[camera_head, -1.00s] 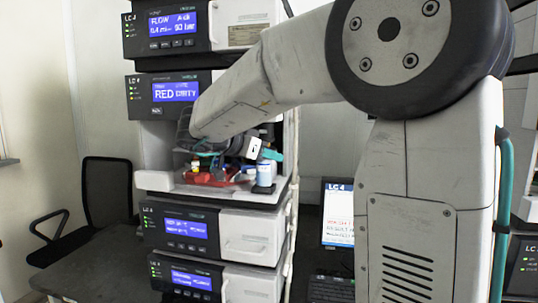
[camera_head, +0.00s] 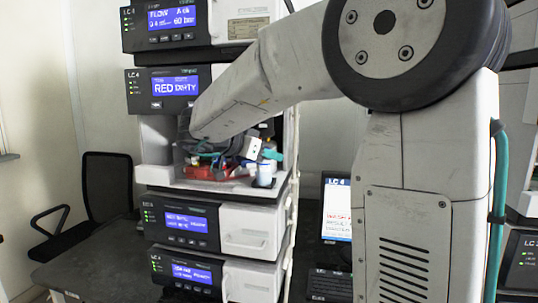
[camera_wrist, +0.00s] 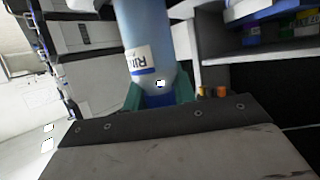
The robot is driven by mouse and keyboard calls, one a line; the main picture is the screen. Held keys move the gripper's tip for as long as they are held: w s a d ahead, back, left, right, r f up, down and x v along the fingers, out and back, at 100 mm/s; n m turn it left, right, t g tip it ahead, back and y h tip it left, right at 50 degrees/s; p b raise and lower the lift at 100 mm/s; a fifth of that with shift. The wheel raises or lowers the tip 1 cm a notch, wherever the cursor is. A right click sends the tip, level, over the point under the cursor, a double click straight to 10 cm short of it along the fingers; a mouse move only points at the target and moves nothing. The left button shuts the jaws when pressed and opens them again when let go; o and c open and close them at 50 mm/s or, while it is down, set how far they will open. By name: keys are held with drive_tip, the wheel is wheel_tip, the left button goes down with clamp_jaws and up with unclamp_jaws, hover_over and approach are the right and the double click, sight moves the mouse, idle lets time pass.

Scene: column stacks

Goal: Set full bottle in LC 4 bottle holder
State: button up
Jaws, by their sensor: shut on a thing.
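The LC 4 unit (camera_head: 163,104) stands in the column at left; its screen reads RED and a second word like EMPTY. Below it is an open bay with a white floor tray (camera_head: 212,187). My gripper (camera_wrist: 160,94) has teal fingers shut around the blue neck end of a pale blue bottle (camera_wrist: 146,45) with a white label. In the head view a blue and white bottle (camera_head: 264,172) shows below a teal finger at the bay's right front; it looks upright. My arm hides much of the bay. I cannot tell whether the bottle touches the tray.
Red items (camera_head: 198,172) lie in the bay left of the bottle. Other LC units (camera_head: 190,228) are stacked above and below. A monitor (camera_head: 337,210) marked LC 4 stands to the right. A black chair (camera_head: 105,185) is at left.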

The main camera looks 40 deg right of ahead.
drive_tip(key=o, duration=0.9)
